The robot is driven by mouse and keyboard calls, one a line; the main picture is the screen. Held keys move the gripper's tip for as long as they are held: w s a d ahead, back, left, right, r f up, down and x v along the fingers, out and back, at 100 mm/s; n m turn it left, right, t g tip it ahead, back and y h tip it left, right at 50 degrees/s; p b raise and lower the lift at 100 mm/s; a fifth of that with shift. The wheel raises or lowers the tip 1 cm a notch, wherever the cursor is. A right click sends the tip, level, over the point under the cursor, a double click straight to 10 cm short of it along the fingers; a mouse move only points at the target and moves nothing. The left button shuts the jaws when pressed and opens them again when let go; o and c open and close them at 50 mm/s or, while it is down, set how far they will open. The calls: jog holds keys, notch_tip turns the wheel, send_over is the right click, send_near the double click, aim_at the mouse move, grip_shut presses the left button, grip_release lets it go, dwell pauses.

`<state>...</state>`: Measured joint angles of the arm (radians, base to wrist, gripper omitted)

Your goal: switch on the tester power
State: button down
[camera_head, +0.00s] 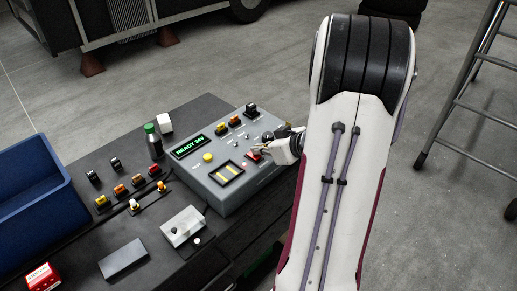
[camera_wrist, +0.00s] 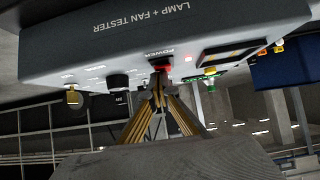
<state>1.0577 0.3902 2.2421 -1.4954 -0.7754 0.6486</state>
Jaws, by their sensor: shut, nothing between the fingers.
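The tester (camera_head: 215,183) is a grey box on the dark bench, with a lit green display (camera_head: 188,146) that appears to read "READY 24V". Its red power switch (camera_head: 254,155) is near the right edge of the panel; in the wrist view the red switch (camera_wrist: 163,68) shows beside the upside-down word POWER. My gripper (camera_wrist: 158,82) is shut and empty, its fingertips right at the switch and covering part of it. I cannot tell whether they touch. In the head view my gripper (camera_head: 266,146) reaches in from the right, partly hidden by my arm.
The panel also has a yellow button (camera_head: 208,157), knobs and sockets close to the switch. A ladder (camera_head: 470,90) is at far right.

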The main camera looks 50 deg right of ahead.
jog(key=shift+s+f, duration=0.15)
jog(key=shift+r, duration=0.4)
jog(key=r, duration=0.4)
jog(key=shift+w, duration=0.2)
jog(key=w+r+v, duration=0.1)
jog(key=v, duration=0.8)
jog(key=shift+s+r, duration=0.25)
jog(key=shift+s+a+f, duration=0.4)
jog(key=shift+a+f, duration=0.05)
jog(key=shift+a, duration=0.05)
